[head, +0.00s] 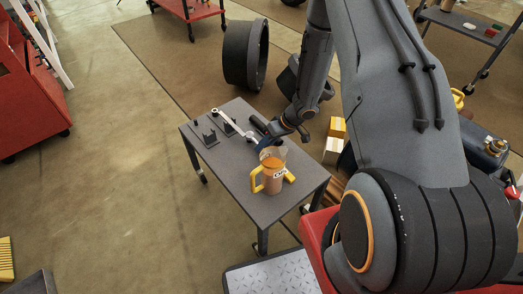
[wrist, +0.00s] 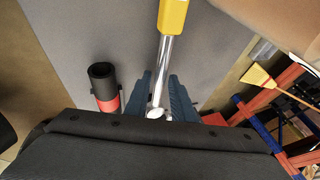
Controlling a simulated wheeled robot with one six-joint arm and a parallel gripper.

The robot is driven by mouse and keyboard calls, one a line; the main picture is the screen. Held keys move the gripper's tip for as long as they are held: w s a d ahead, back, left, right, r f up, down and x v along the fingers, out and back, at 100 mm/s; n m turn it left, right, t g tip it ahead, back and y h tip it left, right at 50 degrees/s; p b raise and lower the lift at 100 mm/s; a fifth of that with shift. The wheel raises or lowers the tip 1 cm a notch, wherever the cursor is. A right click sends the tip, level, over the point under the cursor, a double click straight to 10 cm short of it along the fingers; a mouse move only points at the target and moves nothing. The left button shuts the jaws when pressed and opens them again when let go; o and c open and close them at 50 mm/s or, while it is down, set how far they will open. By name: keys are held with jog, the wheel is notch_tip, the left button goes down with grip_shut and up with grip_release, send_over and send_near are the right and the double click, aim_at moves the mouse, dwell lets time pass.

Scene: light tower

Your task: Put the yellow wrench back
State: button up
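The yellow wrench has a yellow handle (wrist: 173,15) and a silver shaft (wrist: 164,60). In the head view its silver length (head: 236,124) slants up-left from my gripper, with a ring at the far end. A yellow piece (head: 290,177) beside the mug lines up with it and looks like the handle. My gripper (head: 268,140) is low over the small table (head: 232,189). In the wrist view its blue fingers (wrist: 161,85) sit close on both sides of the shaft and look shut on it. Two black pronged holders (head: 208,138) (head: 229,127) stand on the table, near the silver end.
A mug with a yellow handle (head: 272,182) stands on the table just in front of my gripper. In the wrist view a black and red cylinder (wrist: 104,88) is left of the fingers. The table's front left is bare. A large dark ring (head: 245,54) stands on the floor behind.

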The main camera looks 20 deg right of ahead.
grip_shut()
dwell(0.3)
